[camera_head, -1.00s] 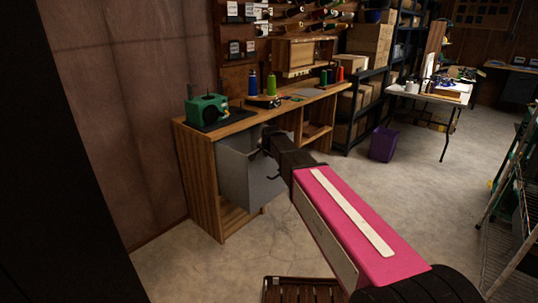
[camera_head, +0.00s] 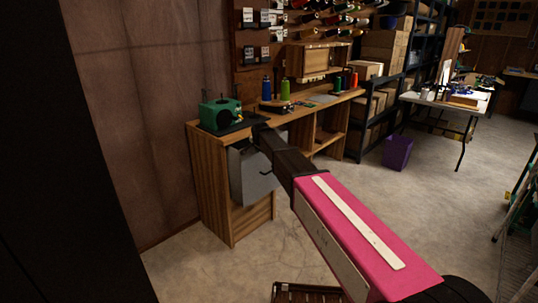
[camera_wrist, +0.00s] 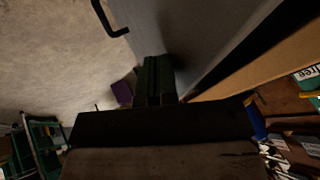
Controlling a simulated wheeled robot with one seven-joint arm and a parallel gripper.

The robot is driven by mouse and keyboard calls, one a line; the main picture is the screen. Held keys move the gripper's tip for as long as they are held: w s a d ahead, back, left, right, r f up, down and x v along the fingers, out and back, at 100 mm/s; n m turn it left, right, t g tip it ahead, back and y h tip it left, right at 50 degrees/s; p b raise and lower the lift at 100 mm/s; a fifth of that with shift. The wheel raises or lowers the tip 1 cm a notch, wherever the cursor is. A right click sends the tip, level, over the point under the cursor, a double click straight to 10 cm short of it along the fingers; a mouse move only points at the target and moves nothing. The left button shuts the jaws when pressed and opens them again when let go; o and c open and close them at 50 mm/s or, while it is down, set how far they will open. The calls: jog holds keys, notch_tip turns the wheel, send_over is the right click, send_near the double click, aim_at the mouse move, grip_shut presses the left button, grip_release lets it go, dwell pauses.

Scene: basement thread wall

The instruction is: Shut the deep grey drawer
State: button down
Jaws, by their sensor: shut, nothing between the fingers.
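The deep grey drawer (camera_head: 258,180) is in the left end of the wooden workbench, below its top. It sticks out from the bench front, partly open. My gripper (camera_head: 260,132) is shut and empty, at the drawer's upper edge near the bench top. In the wrist view the shut fingers (camera_wrist: 155,72) lie close along the grey panel; I cannot tell whether they touch it. My dark wrist hides part of the drawer.
The wooden workbench (camera_head: 212,185) carries a green machine (camera_head: 220,114) and thread spools. A purple bin (camera_head: 398,152) and a white table (camera_head: 440,100) stand to the right. A slatted brown item (camera_head: 300,292) lies at the bottom edge. The concrete floor between is clear.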

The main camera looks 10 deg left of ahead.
jog(key=w+a, duration=0.4)
jog(key=a, duration=0.1)
jog(key=shift+w+a, duration=0.3)
jog(key=shift+a, duration=0.1)
jog(key=shift+s, duration=0.1)
